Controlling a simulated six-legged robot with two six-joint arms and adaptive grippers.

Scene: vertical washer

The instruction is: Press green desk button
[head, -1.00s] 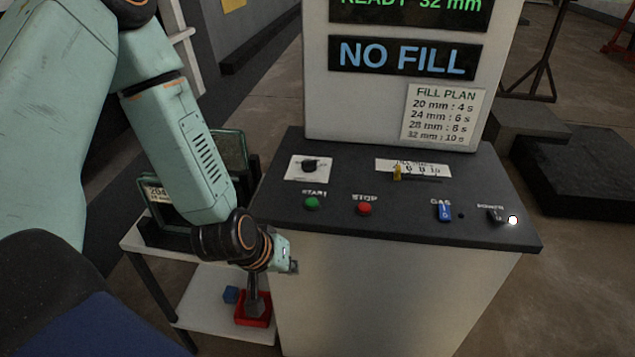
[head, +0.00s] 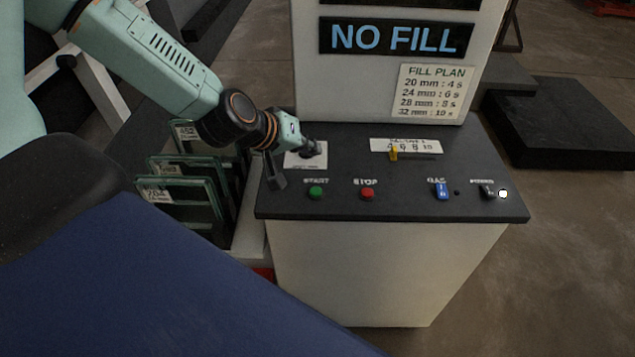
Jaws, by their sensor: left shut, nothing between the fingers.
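The green START button (head: 316,193) sits on the dark desk panel (head: 405,198), near its left front. The red STOP button (head: 367,194) is to its right. My left gripper (head: 279,182) is shut and empty, pointing down over the left end of the panel, to the left of the green button and apart from it in the picture. Its height above the panel is hard to tell. The wrist partly covers the black knob on its white plate (head: 310,160). My right gripper is not in view.
A blue GAS switch (head: 441,190), a black switch (head: 487,191) and a lit white lamp (head: 503,194) are on the right of the panel. A yellow slider (head: 393,153) is behind. The upright display (head: 396,37) reads NO FILL. Framed glass panes (head: 186,205) stand at left.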

